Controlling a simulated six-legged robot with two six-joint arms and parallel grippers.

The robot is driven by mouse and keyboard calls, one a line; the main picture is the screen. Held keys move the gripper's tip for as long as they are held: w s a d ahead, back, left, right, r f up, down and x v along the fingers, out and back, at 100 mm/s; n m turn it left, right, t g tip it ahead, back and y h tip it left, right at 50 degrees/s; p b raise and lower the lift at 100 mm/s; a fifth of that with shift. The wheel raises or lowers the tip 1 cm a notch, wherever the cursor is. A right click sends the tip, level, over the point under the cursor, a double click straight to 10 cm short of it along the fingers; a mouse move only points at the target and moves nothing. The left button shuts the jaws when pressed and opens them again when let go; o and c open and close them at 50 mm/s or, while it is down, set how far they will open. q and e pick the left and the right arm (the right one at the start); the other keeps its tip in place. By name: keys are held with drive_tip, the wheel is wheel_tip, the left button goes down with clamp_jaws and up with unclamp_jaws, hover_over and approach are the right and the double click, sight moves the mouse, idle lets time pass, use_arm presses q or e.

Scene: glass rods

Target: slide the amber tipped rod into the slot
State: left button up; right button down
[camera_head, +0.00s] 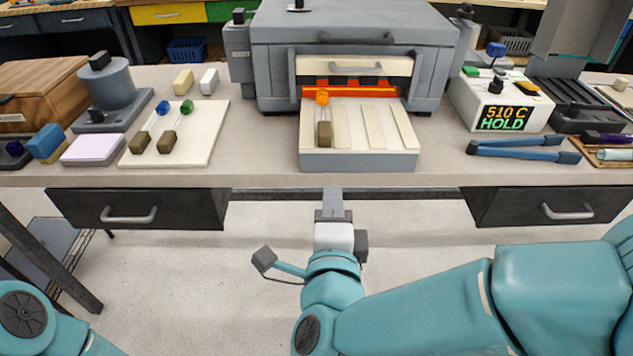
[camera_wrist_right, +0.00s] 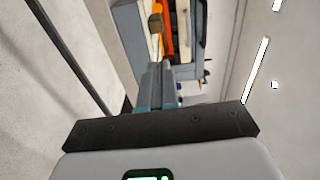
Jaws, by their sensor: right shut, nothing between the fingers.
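The amber tipped rod (camera_head: 324,134) lies on the cream slotted tray (camera_head: 360,162) in front of the kiln, its orange tip toward the kiln mouth and its olive-brown handle toward me. It is in a lane on the tray's left side; I cannot tell if it is seated in a slot. My right gripper (camera_head: 333,195) is shut and empty, in front of the table's front edge and pointing toward the tray. In the right wrist view the closed fingers (camera_wrist_right: 156,82) point toward the tray, where the rod's handle (camera_wrist_right: 155,22) shows. My left gripper is out of view.
The grey kiln (camera_head: 350,45) has a glowing orange mouth behind the tray. A cream board (camera_head: 205,150) at left holds a blue tipped and a green tipped rod. Blue tongs (camera_head: 525,151) and a "510 C HOLD" display box (camera_head: 500,100) are at right. Drawers hang below the table.

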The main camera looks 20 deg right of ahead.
drive_tip(key=p, duration=0.8)
approach(324, 139)
drive_tip(key=shift+t+y, duration=0.3)
drive_tip(key=shift+y, duration=0.1)
drive_tip(key=x, duration=0.5)
drive_tip(key=shift+w+d+f, duration=0.1)
drive_tip(key=shift+w+d, duration=0.15)
drive_tip(key=shift+d, duration=0.2)
drive_tip(key=shift+w+d+p, duration=0.15)
drive_tip(key=shift+w+p, duration=0.15)
drive_tip(key=shift+w, duration=0.2)
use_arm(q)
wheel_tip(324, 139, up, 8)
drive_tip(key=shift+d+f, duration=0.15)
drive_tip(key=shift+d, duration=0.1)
